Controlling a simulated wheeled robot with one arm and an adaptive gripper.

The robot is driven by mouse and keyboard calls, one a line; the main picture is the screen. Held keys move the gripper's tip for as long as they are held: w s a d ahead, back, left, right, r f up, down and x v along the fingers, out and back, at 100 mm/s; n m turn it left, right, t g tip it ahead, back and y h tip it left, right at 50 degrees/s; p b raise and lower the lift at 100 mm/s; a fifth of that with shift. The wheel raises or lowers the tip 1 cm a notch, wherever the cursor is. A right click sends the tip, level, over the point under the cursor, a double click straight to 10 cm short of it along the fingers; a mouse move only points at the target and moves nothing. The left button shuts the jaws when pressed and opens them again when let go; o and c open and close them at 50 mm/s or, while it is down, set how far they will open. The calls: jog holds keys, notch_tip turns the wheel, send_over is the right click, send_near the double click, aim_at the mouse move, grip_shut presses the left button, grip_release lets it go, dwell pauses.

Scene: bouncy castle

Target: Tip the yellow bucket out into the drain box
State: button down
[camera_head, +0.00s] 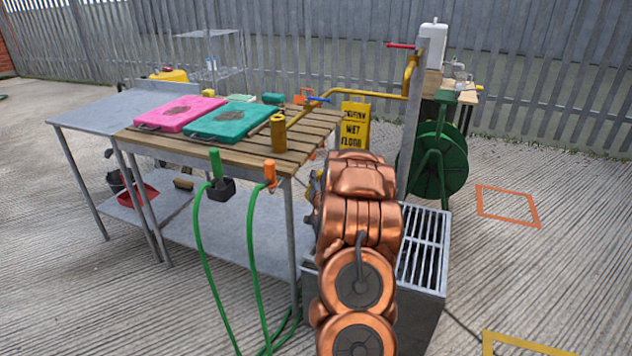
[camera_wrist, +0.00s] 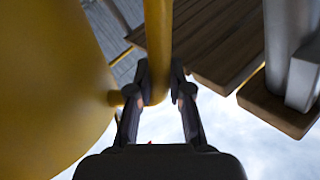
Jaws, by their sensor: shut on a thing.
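The yellow bucket (camera_wrist: 45,85) fills the left of the wrist view, smooth and close. Its upright yellow handle (camera_wrist: 158,45) runs between the two fingers of my gripper (camera_wrist: 160,92), which are shut on it. In the head view my copper arm hides the gripper and most of the bucket; a sliver of yellow (camera_head: 314,187) shows beside the arm. The bucket's mouth and contents are hidden. The drain box (camera_head: 424,250), a grey box with a slotted metal grate, stands just right of my arm and is partly covered by it.
A slatted wooden table (camera_head: 250,150) bears a pink board (camera_head: 180,112) and a teal board (camera_head: 228,122). A yellow pipe with a red lever (camera_head: 402,46) is on a grey post (camera_head: 415,120) behind the drain box. A green hose reel (camera_head: 438,160) stands behind. Open concrete lies right.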

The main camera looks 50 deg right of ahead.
jog(key=shift+s+d+r+m+p, duration=0.2)
jog(key=shift+r+m, duration=0.15)
jog(key=shift+r, duration=0.25)
jog(key=shift+s+d+r+m+p, duration=0.2)
jog(key=shift+r+m, duration=0.15)
jog(key=shift+r, duration=0.2)
jog(key=shift+s+d+r+m+p, duration=0.2)
jog(key=shift+s+d+r+m, duration=0.25)
jog(key=shift+s+d+m, duration=0.25)
jog(key=shift+s+d+r+m+p, duration=0.15)
jog(key=shift+s+d+r+m, duration=0.35)
jog(key=shift+d+m, duration=0.35)
jog(key=shift+s+d+r+m+p, duration=0.2)
jog(key=shift+s+d+r+m, duration=0.2)
jog(key=shift+s+d+m, duration=0.3)
jog(key=shift+s+d+f+m+p, duration=0.5)
jog(key=shift+s+d+m+p, duration=0.25)
jog(key=shift+s+d+m, duration=0.95)
jog(key=shift+s+d+f+m+p, duration=0.45)
jog(key=shift+s+d+m+p, duration=0.5)
jog(key=shift+s+d, duration=1.3)
jog(key=shift+s+d+f+m+p, duration=0.55)
jog(key=shift+s+d+m, duration=0.95)
jog(key=shift+d, duration=1)
jog(key=shift+w, duration=0.1)
